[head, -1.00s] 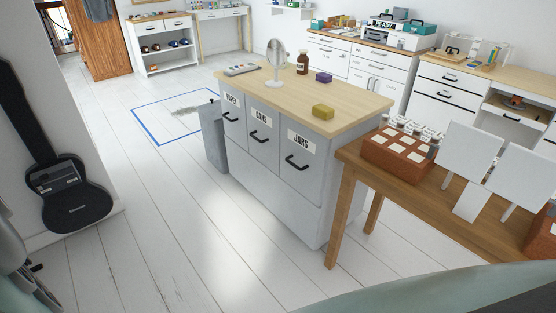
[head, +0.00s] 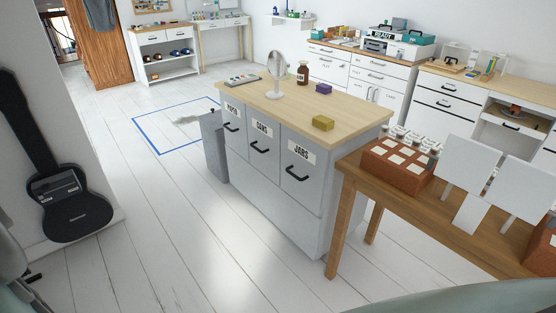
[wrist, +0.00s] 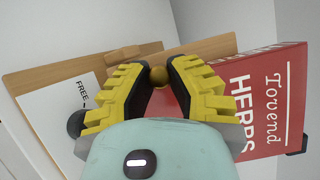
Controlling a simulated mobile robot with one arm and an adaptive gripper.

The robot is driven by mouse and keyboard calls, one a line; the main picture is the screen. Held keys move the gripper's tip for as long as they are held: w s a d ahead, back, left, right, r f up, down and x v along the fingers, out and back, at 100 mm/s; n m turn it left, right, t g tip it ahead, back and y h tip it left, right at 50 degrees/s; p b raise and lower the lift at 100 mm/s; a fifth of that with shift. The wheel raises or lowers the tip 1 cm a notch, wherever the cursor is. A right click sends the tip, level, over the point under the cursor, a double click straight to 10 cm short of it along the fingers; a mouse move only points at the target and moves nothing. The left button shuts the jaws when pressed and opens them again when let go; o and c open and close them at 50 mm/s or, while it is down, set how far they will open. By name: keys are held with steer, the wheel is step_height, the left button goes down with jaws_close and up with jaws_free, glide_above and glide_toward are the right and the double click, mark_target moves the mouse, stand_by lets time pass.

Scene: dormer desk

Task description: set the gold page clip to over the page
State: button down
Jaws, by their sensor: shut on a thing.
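The rest of the clip is hidden or cannot be told apart. Behind it is a tilted wooden board or stand (wrist: 28,82). I cannot tell which surface is the page. The head view does not show the gripper or the clip.
A white sheet (wrist: 48,125) marked "FREE" is on the left in the wrist view. In the head view, a drawer island (head: 270,190) stands mid-room, and a wooden table (head: 430,207) with a brick-coloured block (head: 398,175) is at the right. The white floor (head: 150,220) at the left is open.

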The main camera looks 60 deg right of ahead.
steer(key=c, duration=0.8)
jaws_free()
steer(key=shift+s, duration=0.1)
steer(key=shift+c, duration=0.2)
steer(key=v, duration=1.2)
